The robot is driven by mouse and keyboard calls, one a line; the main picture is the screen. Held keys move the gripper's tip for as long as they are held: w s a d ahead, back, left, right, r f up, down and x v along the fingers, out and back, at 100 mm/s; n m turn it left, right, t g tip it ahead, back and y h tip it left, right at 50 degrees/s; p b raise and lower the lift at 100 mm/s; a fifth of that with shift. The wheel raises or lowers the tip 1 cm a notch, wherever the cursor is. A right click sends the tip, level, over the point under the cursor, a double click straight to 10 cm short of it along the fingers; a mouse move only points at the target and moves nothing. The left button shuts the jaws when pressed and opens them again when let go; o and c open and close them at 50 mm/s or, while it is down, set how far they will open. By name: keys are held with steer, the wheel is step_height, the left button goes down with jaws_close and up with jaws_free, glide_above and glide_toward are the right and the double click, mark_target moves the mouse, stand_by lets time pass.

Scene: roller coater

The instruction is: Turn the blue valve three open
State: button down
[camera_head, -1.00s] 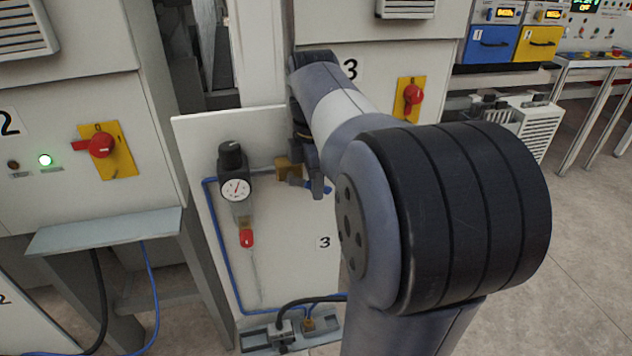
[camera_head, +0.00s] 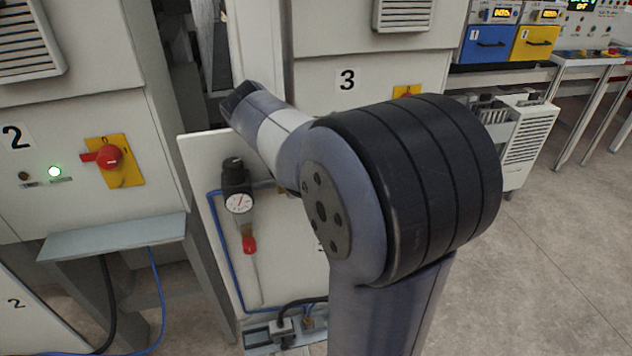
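The white panel of station three (camera_head: 277,245) stands in the middle of the head view. Its blue valve handle is hidden behind my arm. A short stretch of pipe (camera_head: 264,186) shows to the right of the regulator and runs behind my arm. My arm reaches from the lower right up and left across the panel, with its wrist end in front of the panel's top edge. My gripper is out of sight behind my arm, so its hold on the valve cannot be seen.
A black regulator with a round gauge (camera_head: 239,203) and a red-ended filter (camera_head: 249,244) is on the panel. Station two's cabinet, with a red switch (camera_head: 109,157) and grey shelf (camera_head: 115,236), stands left. A white slotted unit (camera_head: 529,140) stands right, with open floor before it.

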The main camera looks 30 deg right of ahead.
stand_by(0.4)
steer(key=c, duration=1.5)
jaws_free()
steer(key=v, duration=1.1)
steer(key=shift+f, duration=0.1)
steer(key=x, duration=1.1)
